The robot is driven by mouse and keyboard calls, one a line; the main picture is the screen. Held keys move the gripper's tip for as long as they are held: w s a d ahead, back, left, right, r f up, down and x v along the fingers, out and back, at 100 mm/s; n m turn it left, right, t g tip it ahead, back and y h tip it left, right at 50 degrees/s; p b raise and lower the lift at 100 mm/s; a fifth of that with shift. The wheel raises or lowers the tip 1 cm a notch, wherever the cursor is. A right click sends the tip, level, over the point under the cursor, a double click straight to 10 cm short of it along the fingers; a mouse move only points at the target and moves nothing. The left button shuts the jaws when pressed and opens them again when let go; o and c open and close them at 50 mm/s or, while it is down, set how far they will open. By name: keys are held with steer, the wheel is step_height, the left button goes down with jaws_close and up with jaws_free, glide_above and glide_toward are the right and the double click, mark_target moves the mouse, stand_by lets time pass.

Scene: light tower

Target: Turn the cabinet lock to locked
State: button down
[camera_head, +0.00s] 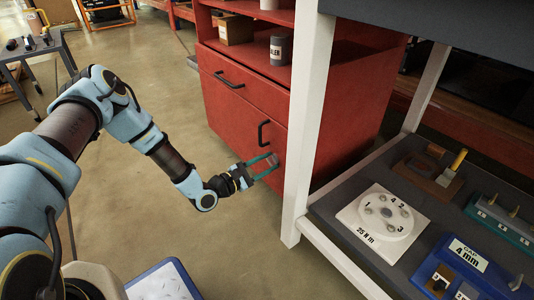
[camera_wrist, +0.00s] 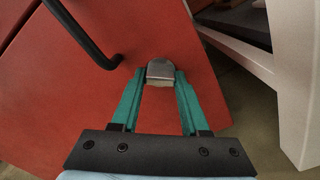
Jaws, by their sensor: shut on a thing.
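The red cabinet (camera_head: 232,108) stands at the centre of the head view, with a drawer above and a door below. The lock knob (camera_wrist: 160,71) is a small grey metal piece on the red door face in the wrist view. My gripper (camera_wrist: 161,77) has its teal fingers on either side of the knob and is shut on it. In the head view my gripper (camera_head: 274,163) reaches the door's right edge, below and right of the black door handle (camera_head: 262,132). The fingers hide most of the lock there, and I cannot read its position.
A white post (camera_head: 309,120) of the workbench stands close to the right of my gripper. The bench's lower shelf (camera_head: 330,205) holds a white numbered plate (camera_head: 383,222) and a blue gauge block (camera_head: 470,262). Open floor lies left of the cabinet.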

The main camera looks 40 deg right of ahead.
steer(key=m+p, duration=0.4)
steer(key=p, duration=0.1)
steer(key=m+p, duration=0.2)
steer(key=p, duration=0.1)
steer(key=shift+r, duration=0.25)
steer(key=m+p, duration=0.4)
steer(key=shift+f, duration=0.2)
steer(key=shift+f+m, duration=0.1)
steer(key=shift+m, duration=0.3)
steer(key=shift+c, duration=2)
jaws_free()
steer(key=a+p, duration=0.2)
steer(key=a, duration=0.8)
steer(key=shift+w+a+p, duration=0.3)
steer(key=shift+a, duration=0.1)
